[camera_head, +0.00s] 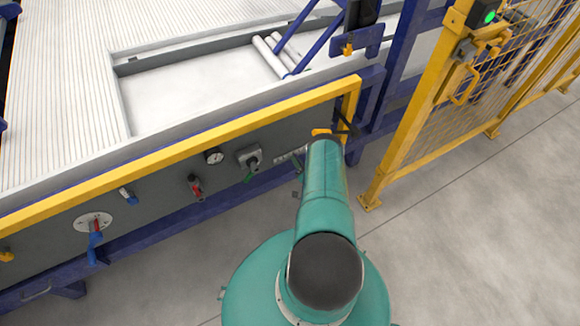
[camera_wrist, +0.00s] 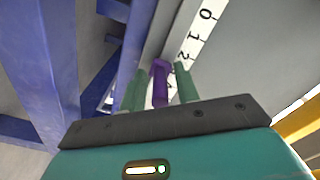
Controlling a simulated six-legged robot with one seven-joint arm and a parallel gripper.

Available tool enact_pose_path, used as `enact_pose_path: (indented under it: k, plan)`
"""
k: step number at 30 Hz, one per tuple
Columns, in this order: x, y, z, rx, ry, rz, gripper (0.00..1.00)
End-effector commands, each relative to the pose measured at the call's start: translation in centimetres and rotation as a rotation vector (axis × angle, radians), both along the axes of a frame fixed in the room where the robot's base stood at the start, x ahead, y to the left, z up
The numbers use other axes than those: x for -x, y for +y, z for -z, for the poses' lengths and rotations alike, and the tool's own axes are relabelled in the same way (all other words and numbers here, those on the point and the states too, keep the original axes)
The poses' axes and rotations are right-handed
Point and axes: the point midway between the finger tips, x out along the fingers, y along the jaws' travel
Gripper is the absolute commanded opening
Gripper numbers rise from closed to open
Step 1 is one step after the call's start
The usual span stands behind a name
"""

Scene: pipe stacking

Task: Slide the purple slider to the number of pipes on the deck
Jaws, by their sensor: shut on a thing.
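The purple slider (camera_wrist: 160,88) stands between the two green fingers of my gripper (camera_wrist: 159,69) in the wrist view, and the gripper is shut on it. A white scale (camera_wrist: 203,20) with black digits 0, 1 and 2 runs up and away from the slider. The slider is below the 2 in the picture; its exact mark is partly hidden by the fingers. In the head view, white pipes (camera_head: 270,56) lie side by side at the right end of the deck (camera_head: 180,90), partly hidden by a blue strut. My arm hides the slider there.
The dark panel below the yellow rail (camera_head: 190,150) carries a gauge (camera_head: 214,156), a red-handled valve (camera_head: 195,187), a grey switch box (camera_head: 249,157) and a dial with a blue lever (camera_head: 94,226). A yellow mesh fence (camera_head: 470,110) stands at right. The floor at right is clear.

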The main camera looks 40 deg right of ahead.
Motion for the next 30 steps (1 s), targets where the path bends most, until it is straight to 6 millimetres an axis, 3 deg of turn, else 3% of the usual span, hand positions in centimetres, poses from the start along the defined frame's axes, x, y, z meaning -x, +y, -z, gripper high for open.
enact_pose_path:
  k: [7, 8, 20, 23, 30]
  plan:
    - [-0.1, 0.0, 0.0, 0.001, 0.0, -0.001, 0.0]
    - [-0.1, 0.0, 0.0, 0.001, 0.0, -0.001, 0.35]
    - [0.6, 0.2, 0.1, 0.0, 0.001, 0.0, 0.36]
    - [1.9, 0.6, 0.1, -0.002, 0.002, 0.0, 0.36]
    - [6.9, 2.0, 0.1, -0.002, 0.003, 0.002, 0.36]
